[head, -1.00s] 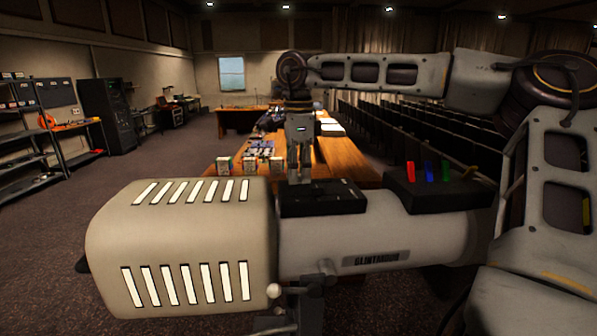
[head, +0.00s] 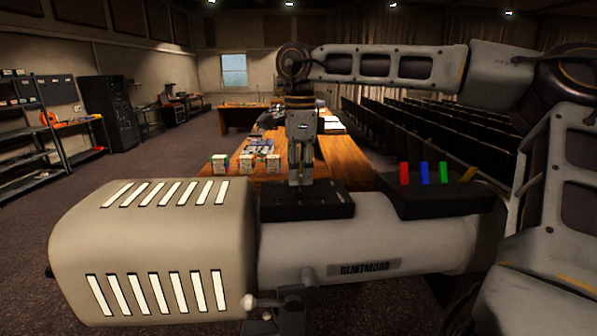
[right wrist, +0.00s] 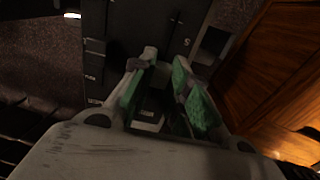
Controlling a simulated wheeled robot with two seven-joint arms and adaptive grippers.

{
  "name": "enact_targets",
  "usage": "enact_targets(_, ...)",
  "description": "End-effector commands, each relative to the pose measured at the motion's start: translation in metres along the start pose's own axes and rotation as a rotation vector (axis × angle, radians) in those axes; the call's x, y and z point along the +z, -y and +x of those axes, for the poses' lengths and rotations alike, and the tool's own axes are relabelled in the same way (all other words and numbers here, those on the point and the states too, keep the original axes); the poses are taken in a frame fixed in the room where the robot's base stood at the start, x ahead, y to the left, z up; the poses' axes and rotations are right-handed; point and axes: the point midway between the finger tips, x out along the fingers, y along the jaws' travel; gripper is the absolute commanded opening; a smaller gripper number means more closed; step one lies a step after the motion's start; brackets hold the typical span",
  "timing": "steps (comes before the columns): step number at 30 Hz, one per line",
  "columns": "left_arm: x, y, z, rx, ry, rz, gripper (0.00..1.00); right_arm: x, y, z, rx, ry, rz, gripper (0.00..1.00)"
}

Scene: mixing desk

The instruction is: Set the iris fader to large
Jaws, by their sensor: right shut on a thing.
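A big pale spotlight (head: 150,240) lies across the front of the head view. A black fader panel (head: 330,203) sits on top of its barrel. My right gripper (head: 298,178) points down onto this panel, left of its middle. In the right wrist view, my right gripper (right wrist: 165,62) has its green-padded fingers close together over the dark panel (right wrist: 130,35), which has slots, tick marks and a letter S. It is shut on a small dark fader knob (right wrist: 148,118), mostly hidden between the fingers; I cannot read its label. My left gripper is out of view.
A second black box (head: 440,203) with red, blue, green and yellow levers stands right of the panel. Behind are a wooden desk (head: 345,160) with small boxes, and rows of dark seats (head: 430,140). Shelves stand far left.

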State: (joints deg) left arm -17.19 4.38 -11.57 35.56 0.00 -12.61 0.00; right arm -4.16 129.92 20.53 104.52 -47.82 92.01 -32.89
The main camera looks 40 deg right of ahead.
Motion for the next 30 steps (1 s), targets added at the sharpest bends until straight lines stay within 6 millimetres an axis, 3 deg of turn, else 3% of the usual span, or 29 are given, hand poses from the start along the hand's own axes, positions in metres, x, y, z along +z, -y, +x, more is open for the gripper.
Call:
enact_targets(12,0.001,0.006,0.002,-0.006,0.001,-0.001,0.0,-0.019,0.001,-0.002,-0.008,0.003,0.003,0.0)
enact_targets(22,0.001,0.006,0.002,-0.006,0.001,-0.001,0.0,-0.02,0.001,-0.002,-0.008,0.002,0.002,0.0)
enact_targets(23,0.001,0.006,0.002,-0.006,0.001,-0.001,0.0,-0.02,0.001,-0.002,-0.008,0.002,0.002,0.2)
enact_targets(24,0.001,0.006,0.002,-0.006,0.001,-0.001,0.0,-0.02,0.001,-0.002,-0.008,0.003,0.002,0.25)
enact_targets(27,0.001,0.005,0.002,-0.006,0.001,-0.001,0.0,-0.02,0.001,-0.001,-0.006,0.002,0.002,0.38)
enact_targets(30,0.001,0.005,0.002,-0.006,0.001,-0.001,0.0,-0.02,0.001,-0.001,-0.005,0.001,0.001,0.39)
